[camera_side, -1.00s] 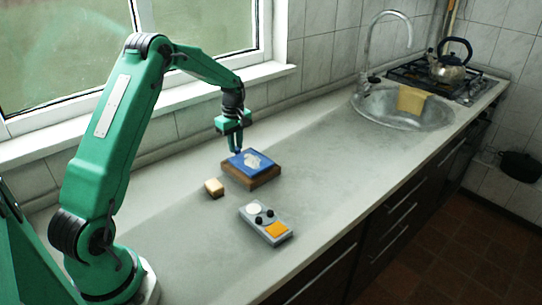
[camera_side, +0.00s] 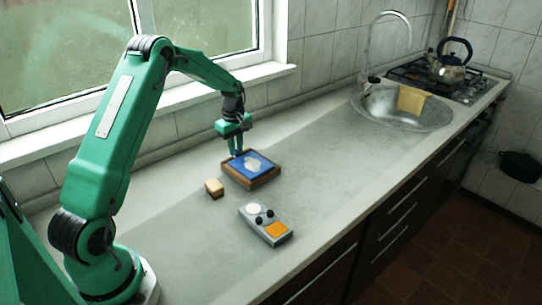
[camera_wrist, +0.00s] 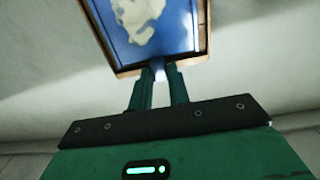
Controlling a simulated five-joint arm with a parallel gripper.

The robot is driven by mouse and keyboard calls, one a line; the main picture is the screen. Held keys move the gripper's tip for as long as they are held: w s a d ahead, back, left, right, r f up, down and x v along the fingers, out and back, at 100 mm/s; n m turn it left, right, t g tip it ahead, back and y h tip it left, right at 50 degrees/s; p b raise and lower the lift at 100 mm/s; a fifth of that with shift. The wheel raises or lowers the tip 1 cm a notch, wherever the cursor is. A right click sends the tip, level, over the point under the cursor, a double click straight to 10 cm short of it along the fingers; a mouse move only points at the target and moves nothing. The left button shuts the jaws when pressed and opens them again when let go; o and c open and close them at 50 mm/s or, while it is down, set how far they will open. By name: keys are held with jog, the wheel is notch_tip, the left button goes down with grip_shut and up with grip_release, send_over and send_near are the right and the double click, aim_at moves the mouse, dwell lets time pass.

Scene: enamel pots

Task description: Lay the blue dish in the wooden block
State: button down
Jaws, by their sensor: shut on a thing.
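The blue dish (camera_side: 242,167) with a pale whitish mass in it lies flat inside the rim of the wooden block (camera_side: 265,181) on the worktop. In the wrist view the dish (camera_wrist: 178,30) shows with the wooden rim (camera_wrist: 203,25) around it. My gripper (camera_side: 237,154) points down at the dish's far left edge. In the wrist view its two fingers (camera_wrist: 160,72) are close together at the near edge of the dish, shut on it. The exact grip on the edge is partly hidden by the fingers.
A small tan block (camera_side: 214,188) lies left of the wooden block. A grey device with knobs and an orange patch (camera_side: 265,224) lies in front. A sink (camera_side: 400,108) holding a yellow cloth (camera_side: 412,99) and a kettle (camera_side: 450,67) are far right. The worktop between is clear.

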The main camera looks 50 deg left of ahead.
jog(key=c, duration=1.3)
grip_release()
jog(key=shift+o, duration=0.2)
notch_tip(320, 180, up, 8)
jog(key=shift+f, duration=0.25)
jog(key=shift+r, duration=0.15)
